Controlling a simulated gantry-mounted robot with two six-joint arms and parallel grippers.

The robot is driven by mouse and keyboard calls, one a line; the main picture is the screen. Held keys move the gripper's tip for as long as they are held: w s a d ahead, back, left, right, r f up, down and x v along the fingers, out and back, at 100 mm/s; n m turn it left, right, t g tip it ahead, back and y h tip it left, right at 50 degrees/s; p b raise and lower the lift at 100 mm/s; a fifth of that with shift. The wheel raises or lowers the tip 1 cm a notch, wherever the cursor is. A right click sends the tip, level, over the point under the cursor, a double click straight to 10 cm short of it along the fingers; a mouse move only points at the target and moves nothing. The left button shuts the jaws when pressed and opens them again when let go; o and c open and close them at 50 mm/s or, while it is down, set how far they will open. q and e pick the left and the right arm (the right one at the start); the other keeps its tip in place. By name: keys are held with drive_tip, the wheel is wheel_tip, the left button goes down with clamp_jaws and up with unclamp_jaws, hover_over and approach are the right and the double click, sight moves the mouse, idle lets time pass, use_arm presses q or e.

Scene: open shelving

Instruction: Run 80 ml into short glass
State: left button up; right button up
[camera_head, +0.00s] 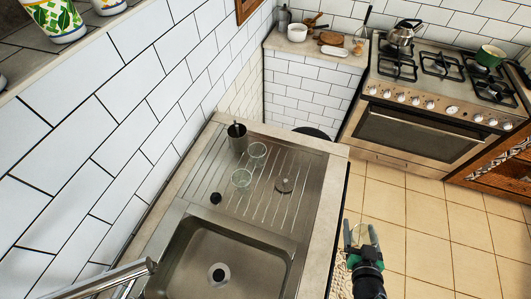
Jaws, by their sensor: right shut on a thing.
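My right gripper (360,234) is at the bottom, right of the counter edge and above the tiled floor. Its fingers are around a clear, glass-like thing (359,237), small and partly hidden by the fingers. I cannot tell whether it is the short glass or what it holds. Two clear glasses stand on the ribbed drainboard: a front one (241,180) and one behind it (257,151). A metal tap (110,276) reaches over the left part of the sink (228,258); I see no water running. My left gripper is not in view.
A dark metal cup (237,138) stands at the back of the drainboard (300,160), with a round metal strainer (284,185) and a black stopper (215,198). A tiled wall (120,110) bounds the left. A stove (430,120) stands back right.

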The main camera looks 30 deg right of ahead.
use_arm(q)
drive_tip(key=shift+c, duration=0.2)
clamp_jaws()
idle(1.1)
